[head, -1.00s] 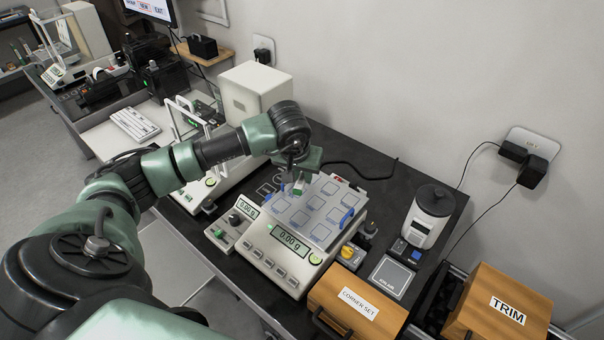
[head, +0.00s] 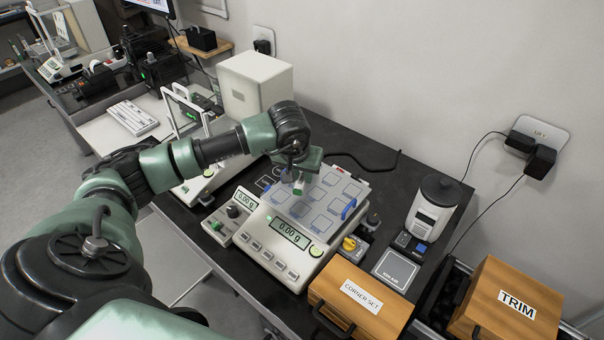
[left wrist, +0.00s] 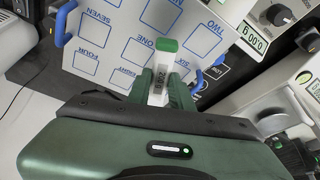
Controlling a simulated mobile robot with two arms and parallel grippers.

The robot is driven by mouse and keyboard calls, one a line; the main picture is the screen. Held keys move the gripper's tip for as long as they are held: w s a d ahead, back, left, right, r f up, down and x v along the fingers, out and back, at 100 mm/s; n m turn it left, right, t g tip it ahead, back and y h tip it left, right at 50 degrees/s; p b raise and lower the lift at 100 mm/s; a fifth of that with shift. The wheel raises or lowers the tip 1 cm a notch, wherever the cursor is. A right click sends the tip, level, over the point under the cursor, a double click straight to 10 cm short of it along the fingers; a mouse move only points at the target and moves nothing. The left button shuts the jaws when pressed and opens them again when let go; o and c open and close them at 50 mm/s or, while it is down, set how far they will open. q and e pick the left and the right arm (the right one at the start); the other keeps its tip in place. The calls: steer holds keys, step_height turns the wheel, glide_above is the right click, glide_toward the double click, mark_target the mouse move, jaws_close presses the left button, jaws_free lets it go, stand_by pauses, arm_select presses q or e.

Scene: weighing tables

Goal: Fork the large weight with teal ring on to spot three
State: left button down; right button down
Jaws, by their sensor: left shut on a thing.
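My left gripper (head: 298,186) is above the far left part of the numbered plate (head: 318,222). In the left wrist view its fingers (left wrist: 160,92) are shut on a narrow white piece with a green end (left wrist: 166,46) and dark lettering I cannot read surely. I cannot tell if this is a fork handle or another part. The plate has blue outlined spots; ONE, TWO, FOUR, SIX, SEVEN and EIGHT show in the wrist view. I cannot pick out spot three or a weight with a teal ring. My right gripper is out of view.
The balance (head: 265,254) shows 0.00 g. Blue handles (head: 349,208) stand at the plate's edges. A CORNER SET box (head: 370,285), a TRIM box (head: 490,318) and a white-and-dark canister (head: 430,215) stand to the right. A white box (head: 254,82) stands behind. Dark table shows between plate and canister.

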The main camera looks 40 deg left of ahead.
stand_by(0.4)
arm_select(q)
steer(key=shift+b, duration=0.4)
steer(key=shift+f+b, duration=0.5)
steer(key=shift+b, duration=0.1)
stand_by(0.5)
steer(key=shift+f+b, duration=0.3)
steer(key=shift+b, duration=0.45)
stand_by(1.6)
steer(key=shift+w+r+g+p, duration=0.1)
steer(key=shift+w+g+p, duration=0.1)
steer(key=shift+g+p, duration=0.25)
stand_by(0.8)
steer(key=shift+b, duration=0.5)
stand_by(1.0)
steer(key=shift+s, duration=0.35)
stand_by(0.7)
